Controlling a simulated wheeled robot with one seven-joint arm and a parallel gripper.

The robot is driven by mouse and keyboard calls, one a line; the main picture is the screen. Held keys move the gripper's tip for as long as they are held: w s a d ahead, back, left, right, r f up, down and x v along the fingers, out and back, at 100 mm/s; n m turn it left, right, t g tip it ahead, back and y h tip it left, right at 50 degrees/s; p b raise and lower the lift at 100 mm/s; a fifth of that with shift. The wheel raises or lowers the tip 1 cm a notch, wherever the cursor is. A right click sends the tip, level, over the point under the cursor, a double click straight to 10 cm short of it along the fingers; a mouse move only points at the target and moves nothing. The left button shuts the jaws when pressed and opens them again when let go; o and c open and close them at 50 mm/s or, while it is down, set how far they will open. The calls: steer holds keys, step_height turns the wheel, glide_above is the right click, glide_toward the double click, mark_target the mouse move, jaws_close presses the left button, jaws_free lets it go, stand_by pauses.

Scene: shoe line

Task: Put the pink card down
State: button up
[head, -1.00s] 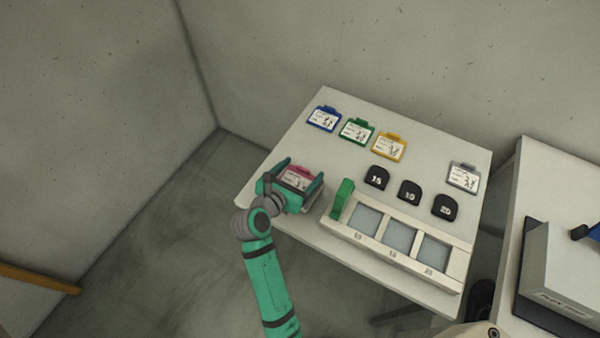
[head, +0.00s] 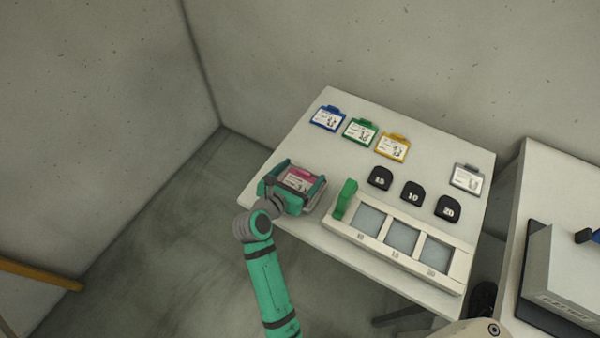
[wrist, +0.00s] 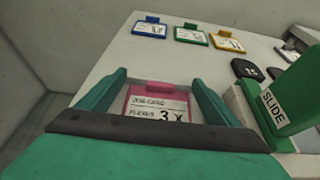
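The pink card (head: 298,179) is at the left front part of the table, with its pink clip and white label facing up. It also shows in the wrist view (wrist: 158,103). My gripper (head: 302,175) is low over this corner, with one green finger on each side of the card. In the wrist view, narrow gaps seem to show between the card and the fingers (wrist: 160,75), so the gripper looks open around it. The card's near edge is hidden behind the dark palm bar. A pale grey edge shows beneath the gripper; whether the card touches it is unclear.
Blue (head: 328,118), green (head: 360,131), yellow (head: 392,147) and grey (head: 466,180) cards lie along the back. Black numbered pieces (head: 411,194) lie mid-table. A framed tray with windows (head: 455,270) and a green slide handle (head: 345,199) stands close right of my gripper.

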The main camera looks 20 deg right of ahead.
steer(key=shift+s+d+f, duration=0.25)
steer(key=shift+s+f, duration=0.05)
steer(key=shift+f, duration=0.25)
steer(key=shift+d+r+g, duration=0.15)
steer(key=shift+r+g, duration=0.15)
steer(key=shift+r, duration=0.15)
steer(key=v, duration=1.1)
steer(key=shift+a+r, duration=0.3)
steer(key=shift+r, duration=0.05)
steer(key=shift+s+a+r, duration=0.1)
steer(key=shift+s+a, duration=0.05)
steer(key=shift+s, duration=0.3)
steer(key=s+r+n+t+h, duration=0.2)
steer(key=s+r+n+t, duration=0.25)
steer(key=s+n, duration=0.4)
steer(key=s+r+n+t+h, duration=0.2)
steer(key=s+r+n+t, duration=0.25)
steer(key=s+n, duration=0.4)
steer(key=s+a+f+n+g+y, duration=0.1)
steer(key=s+a+f+n+y, duration=0.4)
steer(key=n, duration=0.9)
steer(key=s+a+f+n+y, duration=0.5)
steer(key=n+y, duration=0.4)
steer(key=n, duration=0.6)
steer(key=shift+a+f+g, duration=0.4)
steer(key=shift+a+f, duration=0.15)
steer(key=shift+f, duration=0.2)
steer(key=shift+w, duration=0.1)
steer(key=shift+c, duration=0.3)
